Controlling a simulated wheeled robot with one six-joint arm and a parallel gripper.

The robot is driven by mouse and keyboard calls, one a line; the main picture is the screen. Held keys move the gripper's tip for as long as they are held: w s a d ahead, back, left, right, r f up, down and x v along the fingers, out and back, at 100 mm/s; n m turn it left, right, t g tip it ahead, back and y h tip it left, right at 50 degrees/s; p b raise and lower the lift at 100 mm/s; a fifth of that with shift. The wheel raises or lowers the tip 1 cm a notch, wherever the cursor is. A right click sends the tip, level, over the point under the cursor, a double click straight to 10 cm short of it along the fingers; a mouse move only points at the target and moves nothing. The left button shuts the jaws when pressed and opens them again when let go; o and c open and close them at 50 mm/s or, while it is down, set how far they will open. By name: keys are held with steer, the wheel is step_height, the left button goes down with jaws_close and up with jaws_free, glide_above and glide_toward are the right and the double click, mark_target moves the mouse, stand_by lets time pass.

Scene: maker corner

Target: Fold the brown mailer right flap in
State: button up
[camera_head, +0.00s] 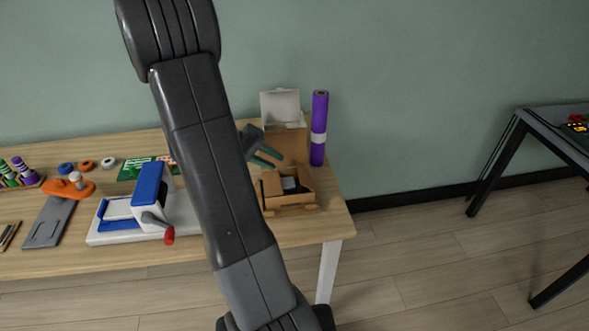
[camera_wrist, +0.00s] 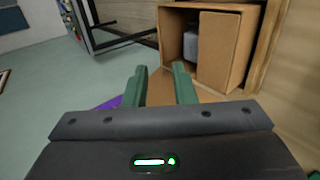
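The brown mailer (camera_head: 291,200) is an open cardboard box at the right end of the wooden table, with its lid (camera_head: 294,147) raised at the back. A dark grey item lies inside it; in the wrist view this item (camera_wrist: 191,45) shows beside a brown panel (camera_wrist: 219,48). I cannot tell clearly how each side flap stands. My gripper (camera_head: 268,158) is above the mailer's back left part, near the lid.
A purple roll (camera_head: 319,145) stands right of the mailer, and a white open box (camera_head: 280,107) is behind it. A blue and white press (camera_head: 151,192) with a red knob is to the left. My arm hides the table's middle. A dark table (camera_head: 545,118) stands far right.

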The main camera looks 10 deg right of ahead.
mark_target(304, 175)
steer(key=x, duration=0.8)
steer(key=shift+d+f, duration=0.15)
steer(key=shift+d, duration=0.1)
jaws_close()
